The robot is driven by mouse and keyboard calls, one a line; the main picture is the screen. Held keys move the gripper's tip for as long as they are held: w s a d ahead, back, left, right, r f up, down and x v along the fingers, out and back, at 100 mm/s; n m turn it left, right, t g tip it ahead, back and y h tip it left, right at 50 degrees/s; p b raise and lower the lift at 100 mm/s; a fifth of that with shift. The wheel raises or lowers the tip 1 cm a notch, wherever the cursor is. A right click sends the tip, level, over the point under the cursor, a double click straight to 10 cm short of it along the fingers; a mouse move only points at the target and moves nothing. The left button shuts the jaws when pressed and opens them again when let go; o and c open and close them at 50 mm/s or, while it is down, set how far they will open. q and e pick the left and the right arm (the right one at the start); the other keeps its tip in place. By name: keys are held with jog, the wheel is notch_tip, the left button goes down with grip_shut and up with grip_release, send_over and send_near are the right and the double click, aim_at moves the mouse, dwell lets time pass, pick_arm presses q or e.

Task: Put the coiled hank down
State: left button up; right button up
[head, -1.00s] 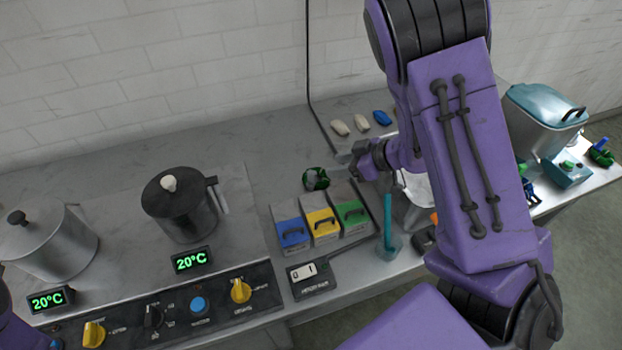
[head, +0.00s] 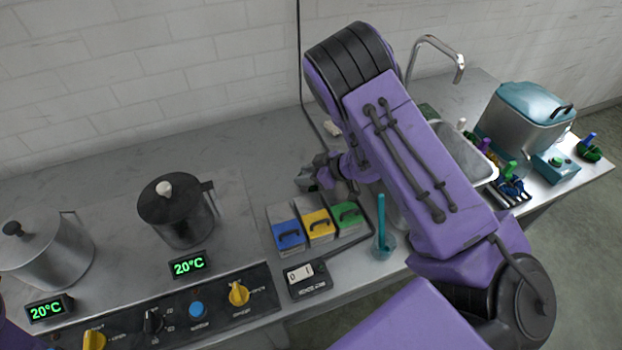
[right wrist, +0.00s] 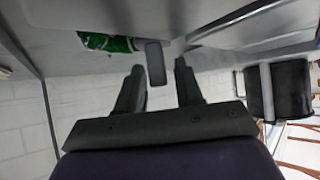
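In the right wrist view a green thing with pale patches (right wrist: 105,42), probably the hank, lies against the grey counter, beyond and outside the left-hand finger. My right gripper (right wrist: 158,84) has its two fingers apart, with no wool seen between them. In the head view the right gripper (head: 312,180) is low over the counter at the hank. My left gripper is out of view.
Blue (head: 288,233), yellow (head: 317,223) and green (head: 347,214) boxes stand close in front of the right gripper. A teal cup with a stick (head: 383,243) is to their right. A dark pot (head: 177,212) stands left, a sink (head: 470,160) right. Counter between pot and boxes is bare.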

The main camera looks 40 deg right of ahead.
grip_shut()
